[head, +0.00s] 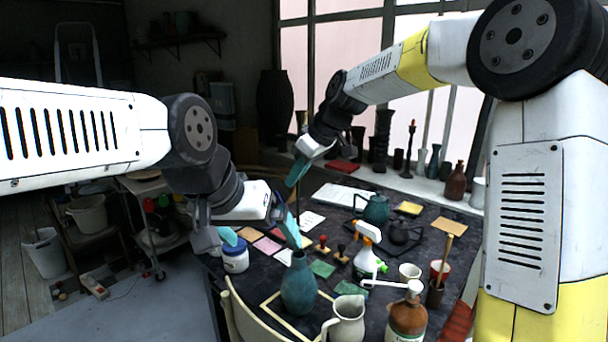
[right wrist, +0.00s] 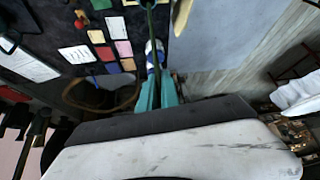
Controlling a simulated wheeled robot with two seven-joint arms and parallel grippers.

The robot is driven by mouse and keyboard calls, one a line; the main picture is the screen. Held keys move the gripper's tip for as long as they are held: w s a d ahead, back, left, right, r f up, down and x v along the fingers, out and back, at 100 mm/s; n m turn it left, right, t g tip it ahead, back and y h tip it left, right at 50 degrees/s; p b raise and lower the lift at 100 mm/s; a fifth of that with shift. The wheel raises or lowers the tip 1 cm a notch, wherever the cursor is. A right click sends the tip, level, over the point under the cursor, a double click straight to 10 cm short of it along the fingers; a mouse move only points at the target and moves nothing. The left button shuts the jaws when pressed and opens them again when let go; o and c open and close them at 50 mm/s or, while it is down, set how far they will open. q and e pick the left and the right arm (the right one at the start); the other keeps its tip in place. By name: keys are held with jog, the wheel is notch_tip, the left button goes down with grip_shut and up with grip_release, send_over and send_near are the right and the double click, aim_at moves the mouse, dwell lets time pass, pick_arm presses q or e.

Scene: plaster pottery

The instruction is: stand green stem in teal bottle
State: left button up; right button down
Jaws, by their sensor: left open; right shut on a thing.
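The teal bottle (head: 299,290) stands upright near the front of the dark table in the head view; its neck is just below a finger of my left gripper. My left gripper (head: 262,235) is open, its teal fingers spread wide, with a white-and-blue jar behind it. My right gripper (head: 297,174) is higher and farther back, shut on the green stem (right wrist: 152,40). In the right wrist view the thin stem runs lengthwise out from between the teal fingers (right wrist: 157,92). In the head view it shows only as a thin dark line below the gripper; its lower end is unclear.
A spray bottle (head: 366,250), white pitcher (head: 346,318) and brown bottle (head: 407,316) stand right of the teal bottle. The blue-and-white jar (head: 235,257) stands left, and a chair back (head: 240,320) is in front.

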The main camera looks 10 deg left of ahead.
jog(key=shift+f, duration=0.2)
dwell(0.5)
jog(key=shift+f, duration=2)
notch_tip(320, 180, down, 13)
jog(key=shift+f, duration=0.2)
dwell(2.9)
